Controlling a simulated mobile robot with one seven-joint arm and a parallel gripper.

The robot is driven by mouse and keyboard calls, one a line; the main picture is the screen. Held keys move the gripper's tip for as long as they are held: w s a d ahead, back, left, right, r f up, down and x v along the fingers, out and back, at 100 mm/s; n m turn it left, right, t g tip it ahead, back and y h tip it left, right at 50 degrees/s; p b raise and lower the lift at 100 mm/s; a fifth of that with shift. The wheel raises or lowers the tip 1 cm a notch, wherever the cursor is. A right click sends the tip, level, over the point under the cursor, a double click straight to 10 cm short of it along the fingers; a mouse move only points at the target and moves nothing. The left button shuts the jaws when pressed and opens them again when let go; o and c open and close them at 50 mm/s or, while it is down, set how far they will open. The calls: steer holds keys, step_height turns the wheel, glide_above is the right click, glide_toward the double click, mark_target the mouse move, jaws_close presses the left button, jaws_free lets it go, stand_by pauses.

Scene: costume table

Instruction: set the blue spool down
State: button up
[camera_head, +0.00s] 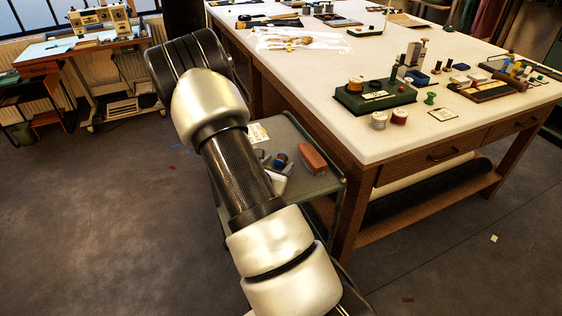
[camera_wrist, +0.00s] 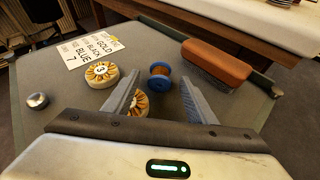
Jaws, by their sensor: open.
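The blue spool (camera_wrist: 160,76), with blue flanges and brownish-red winding, appears to stand upright on the grey top of a small cart (camera_wrist: 60,121) in the wrist view. It also shows small in the head view (camera_head: 281,160). My gripper (camera_wrist: 161,82) is open, with one finger on each side of the spool. Gaps show between the spool and both fingers. In the head view my arm hides part of the cart top.
A lettered card (camera_wrist: 88,44) lies behind. The big white table (camera_head: 300,85) borders the cart.

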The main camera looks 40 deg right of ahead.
steer(key=shift+w+d+f, duration=0.1)
steer(key=shift+w+d, duration=0.05)
steer(key=shift+d, duration=0.05)
steer(key=c, duration=1.2)
